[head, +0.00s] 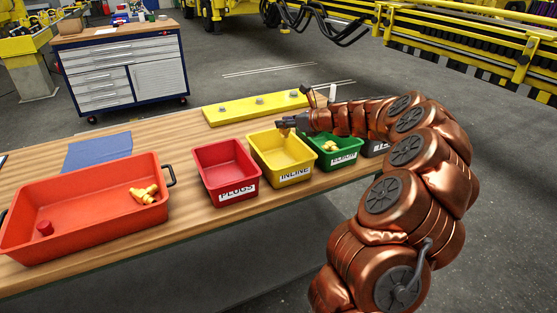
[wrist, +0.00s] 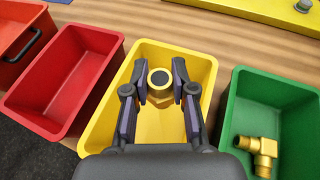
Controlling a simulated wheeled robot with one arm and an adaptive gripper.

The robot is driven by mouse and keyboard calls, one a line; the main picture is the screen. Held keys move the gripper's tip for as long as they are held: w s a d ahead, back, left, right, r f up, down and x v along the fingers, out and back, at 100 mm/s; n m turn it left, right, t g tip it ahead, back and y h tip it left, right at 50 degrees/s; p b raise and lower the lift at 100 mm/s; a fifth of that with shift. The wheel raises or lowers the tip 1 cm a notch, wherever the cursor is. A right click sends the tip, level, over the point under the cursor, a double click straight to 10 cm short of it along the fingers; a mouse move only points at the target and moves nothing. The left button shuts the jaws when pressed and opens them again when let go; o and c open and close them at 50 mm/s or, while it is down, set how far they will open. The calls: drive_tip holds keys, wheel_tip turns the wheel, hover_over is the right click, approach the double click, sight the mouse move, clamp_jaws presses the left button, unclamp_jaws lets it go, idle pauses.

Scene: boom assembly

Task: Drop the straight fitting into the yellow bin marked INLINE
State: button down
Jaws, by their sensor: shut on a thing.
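The yellow bin marked INLINE (head: 284,158) stands on the wooden bench between the red and green bins. My gripper (head: 287,124) is above its opening, with the fingers pointing down into it. In the wrist view my gripper (wrist: 159,88) is shut on a brass straight fitting (wrist: 160,94), whose dark round end faces the camera. The fitting is over the inside of the yellow bin (wrist: 205,67). I cannot tell how far it is above the floor of the bin.
A red bin marked PLUGS (head: 226,171) stands left of the yellow bin, and a green bin (head: 337,151) with a brass elbow (wrist: 264,153) stands right. An orange tray (head: 90,208) holds brass fittings (head: 145,194) and a red plug (head: 44,229). A yellow bar (head: 255,106) lies behind the bins.

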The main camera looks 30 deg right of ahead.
sight(288, 136)
drive_tip(key=shift+f+b, duration=2.6)
drive_tip(key=shift+b, duration=0.1)
drive_tip(key=c, duration=0.9)
unclamp_jaws()
drive_tip(key=v, duration=1.2)
drive_tip(key=shift+s, duration=0.1)
